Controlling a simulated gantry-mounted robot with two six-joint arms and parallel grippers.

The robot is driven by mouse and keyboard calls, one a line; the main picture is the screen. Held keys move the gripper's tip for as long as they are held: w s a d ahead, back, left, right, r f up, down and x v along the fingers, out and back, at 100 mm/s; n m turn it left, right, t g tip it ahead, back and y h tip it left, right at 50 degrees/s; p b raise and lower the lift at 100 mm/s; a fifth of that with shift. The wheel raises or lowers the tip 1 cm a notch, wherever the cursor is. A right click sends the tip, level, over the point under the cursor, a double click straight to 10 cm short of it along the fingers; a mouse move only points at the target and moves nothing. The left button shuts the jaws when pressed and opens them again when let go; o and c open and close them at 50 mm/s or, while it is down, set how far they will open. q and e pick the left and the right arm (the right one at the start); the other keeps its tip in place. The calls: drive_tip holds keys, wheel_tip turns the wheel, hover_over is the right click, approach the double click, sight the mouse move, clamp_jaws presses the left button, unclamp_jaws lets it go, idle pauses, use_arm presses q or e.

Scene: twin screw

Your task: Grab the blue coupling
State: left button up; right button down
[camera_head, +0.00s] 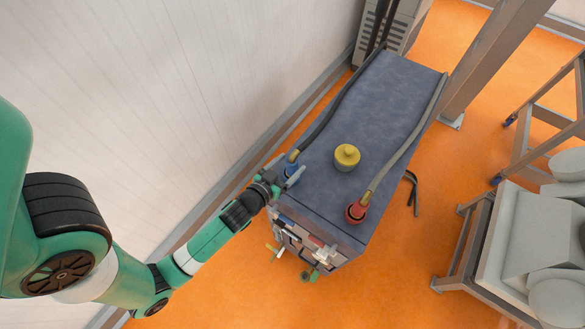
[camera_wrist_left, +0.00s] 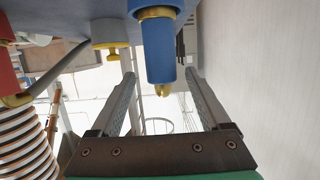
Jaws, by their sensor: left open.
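The blue coupling (camera_head: 291,170) sits at the left front of the grey-blue bench top, at the end of a dark hose with a brass fitting. My left gripper (camera_head: 291,180) is right at it and partly covers it in the head view. In the left wrist view the blue coupling (camera_wrist_left: 160,45) stands out between the two open fingers of my left gripper (camera_wrist_left: 161,74), a little nearer the right finger. I cannot tell whether a finger touches it. My right gripper is in neither view.
A yellow-topped cylinder (camera_head: 347,156) stands mid-bench. A red coupling (camera_head: 355,212) on a grey hose (camera_head: 408,145) is at the right front. The white wall (camera_head: 200,80) runs close along the left. The bench top (camera_head: 390,90) is clear toward the back.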

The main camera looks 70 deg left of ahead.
use_arm(q)
drive_tip(key=shift+f+x, duration=0.15)
drive_tip(key=shift+x, duration=1.25)
drive_tip(key=shift+f+x, duration=0.15)
drive_tip(key=shift+x, duration=1.2)
drive_tip(key=shift+s, duration=0.2)
clamp_jaws()
